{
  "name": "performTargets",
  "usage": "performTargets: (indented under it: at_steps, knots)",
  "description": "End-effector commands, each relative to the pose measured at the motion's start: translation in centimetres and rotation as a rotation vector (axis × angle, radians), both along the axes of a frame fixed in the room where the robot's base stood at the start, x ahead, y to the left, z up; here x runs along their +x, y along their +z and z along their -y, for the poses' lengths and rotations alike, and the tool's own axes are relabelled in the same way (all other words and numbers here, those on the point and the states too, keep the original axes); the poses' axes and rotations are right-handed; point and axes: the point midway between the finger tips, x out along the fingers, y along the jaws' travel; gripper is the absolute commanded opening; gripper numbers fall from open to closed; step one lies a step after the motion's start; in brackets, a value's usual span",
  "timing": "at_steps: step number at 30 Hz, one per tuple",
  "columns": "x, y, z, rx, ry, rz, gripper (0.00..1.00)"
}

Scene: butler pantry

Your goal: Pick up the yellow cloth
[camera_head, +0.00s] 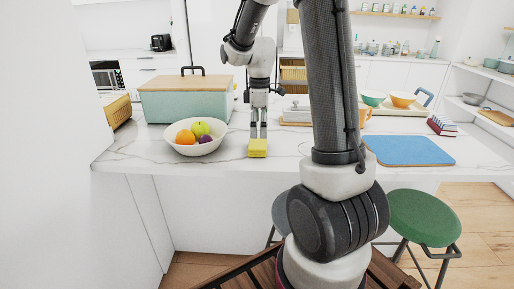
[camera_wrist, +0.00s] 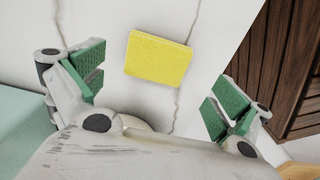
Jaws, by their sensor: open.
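The yellow cloth (camera_head: 258,149) looks like a small folded block and lies on the white marble counter, right of the fruit bowl. In the wrist view the yellow cloth (camera_wrist: 158,58) lies flat between the lines of my two fingers, beyond their tips. My gripper (camera_head: 258,130) points down just above the cloth in the head view. In the wrist view my gripper (camera_wrist: 158,88) has its green-padded fingers wide apart with nothing between them. Whether the fingertips touch the cloth cannot be told.
A white bowl of fruit (camera_head: 213,146) stands close left of the cloth. A pale green box with a wooden lid (camera_head: 186,105) stands behind it. A blue mat (camera_head: 410,151) lies to the right, behind my arm. The marble counter's (camera_head: 135,160) front edge is near. A green stool (camera_head: 425,215) stands in front.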

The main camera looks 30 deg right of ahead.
Motion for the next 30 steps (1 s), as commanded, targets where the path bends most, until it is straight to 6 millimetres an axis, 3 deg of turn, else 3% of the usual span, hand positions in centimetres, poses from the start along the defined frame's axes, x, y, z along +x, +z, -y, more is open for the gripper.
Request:
performTargets:
  at_steps: [9,18,20,25,30]
  knots:
    - [0.5,-4.7,-0.3,0.001,-0.001,-0.003,1.00]
    - [0.6,-5.4,-0.3,0.000,-0.002,0.000,1.00]
    - [0.6,-5.4,-0.3,0.000,-0.002,0.000,0.93]
    - [0.6,-5.4,-0.3,0.000,-0.002,0.000,0.62]
    - [0.6,-5.4,-0.3,0.000,-0.002,0.000,0.61]
